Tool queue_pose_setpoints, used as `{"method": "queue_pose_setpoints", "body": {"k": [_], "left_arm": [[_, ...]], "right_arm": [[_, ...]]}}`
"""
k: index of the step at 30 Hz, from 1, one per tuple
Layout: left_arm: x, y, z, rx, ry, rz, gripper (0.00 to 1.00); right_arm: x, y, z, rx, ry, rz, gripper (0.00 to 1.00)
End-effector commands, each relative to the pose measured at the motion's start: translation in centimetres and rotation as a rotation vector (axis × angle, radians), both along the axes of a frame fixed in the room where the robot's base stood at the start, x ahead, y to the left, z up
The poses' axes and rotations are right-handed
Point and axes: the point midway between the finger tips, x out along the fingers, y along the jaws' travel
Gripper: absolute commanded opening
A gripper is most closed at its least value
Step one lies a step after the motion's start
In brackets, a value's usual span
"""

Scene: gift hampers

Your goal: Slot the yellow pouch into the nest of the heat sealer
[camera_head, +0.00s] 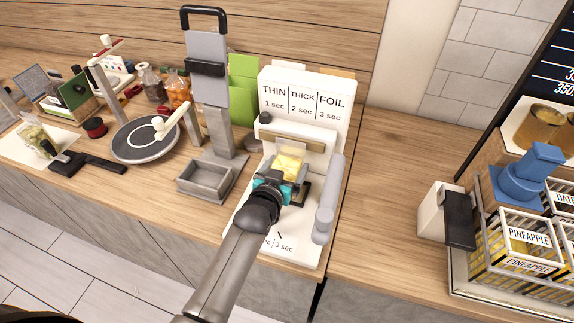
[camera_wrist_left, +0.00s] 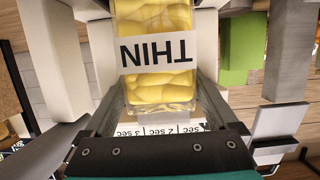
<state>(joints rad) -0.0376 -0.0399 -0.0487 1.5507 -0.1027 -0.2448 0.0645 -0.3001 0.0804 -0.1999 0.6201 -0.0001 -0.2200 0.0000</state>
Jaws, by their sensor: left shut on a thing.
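The yellow pouch (camera_head: 287,164) is clear with yellow pieces inside, and a white THIN label shows on it in the left wrist view (camera_wrist_left: 157,89). My left gripper (camera_head: 279,182) is shut on the lower end of the pouch and holds it over the heat sealer. The heat sealer (camera_head: 270,222) is white, with a back panel marked THIN, THICK and FOIL and a grey handle at its right. The nest is largely hidden behind the pouch and my gripper, so I cannot tell whether the pouch touches it. My right gripper is not in view.
A grey stand with a small tray (camera_head: 208,193) is close on the sealer's left. A round dark plate (camera_head: 140,150) and jars stand farther left. Pineapple crates (camera_head: 519,241) and a blue tool (camera_head: 531,173) are at the right. The counter between sealer and crates is clear.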

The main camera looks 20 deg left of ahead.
Motion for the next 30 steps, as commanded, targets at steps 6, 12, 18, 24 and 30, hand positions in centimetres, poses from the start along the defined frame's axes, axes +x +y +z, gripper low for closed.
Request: {"method": "queue_pose_setpoints", "body": {"k": [6,12,18,24,30], "left_arm": [[0.08,0.00,-0.13,0.000,-0.004,0.000,0.24],[0.07,0.00,-0.17,0.000,-0.004,0.000,0.24],[0.06,-0.01,-0.20,0.000,-0.003,0.000,0.24],[0.06,0.00,-0.45,0.000,-0.002,0.000,0.24],[0.03,0.00,-0.47,0.000,-0.001,0.000,1.00]], "right_arm": [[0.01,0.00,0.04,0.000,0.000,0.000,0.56],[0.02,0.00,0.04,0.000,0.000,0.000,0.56],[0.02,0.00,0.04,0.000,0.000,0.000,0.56],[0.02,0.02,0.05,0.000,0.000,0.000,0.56],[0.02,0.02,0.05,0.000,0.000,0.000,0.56]]}}
